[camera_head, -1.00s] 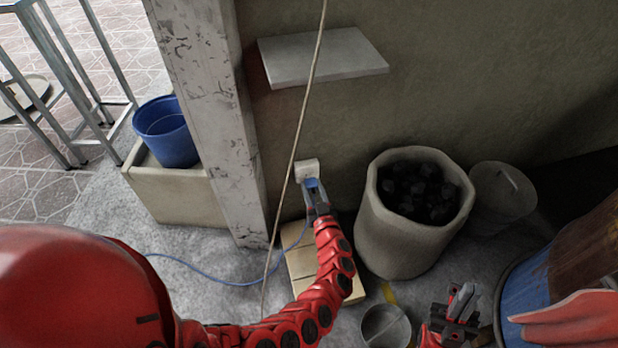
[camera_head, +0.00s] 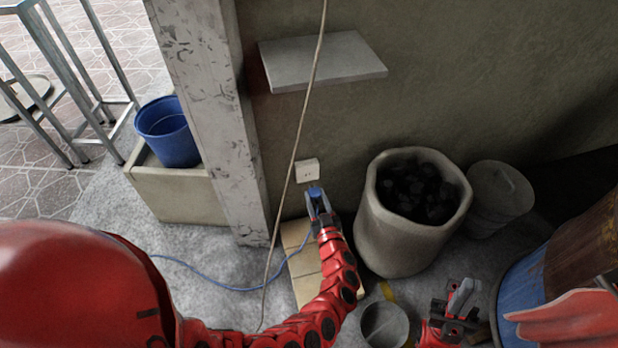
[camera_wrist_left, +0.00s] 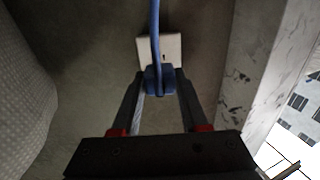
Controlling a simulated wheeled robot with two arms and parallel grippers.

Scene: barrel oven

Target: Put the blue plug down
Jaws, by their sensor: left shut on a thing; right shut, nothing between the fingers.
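The blue plug (camera_head: 315,191) is between the fingers of my left gripper (camera_head: 318,200), which is shut on it. In the left wrist view the plug (camera_wrist_left: 159,80) sits between the two fingertips, with its blue cable running up past the white wall socket (camera_wrist_left: 172,46). In the head view the socket (camera_head: 307,170) is on the wall above the plug, and the plug is apart from it. The blue cable (camera_head: 225,287) trails over the floor to the left. My right gripper (camera_head: 457,306) is at the lower right, shut and empty.
Pale boards (camera_head: 303,262) lie on the floor under my left gripper. A large pot of coal (camera_head: 400,236) stands to the right, with a metal bucket (camera_head: 385,325) in front. A tan rope (camera_head: 297,150) hangs left of the socket. A grey shelf (camera_head: 322,62) juts out above.

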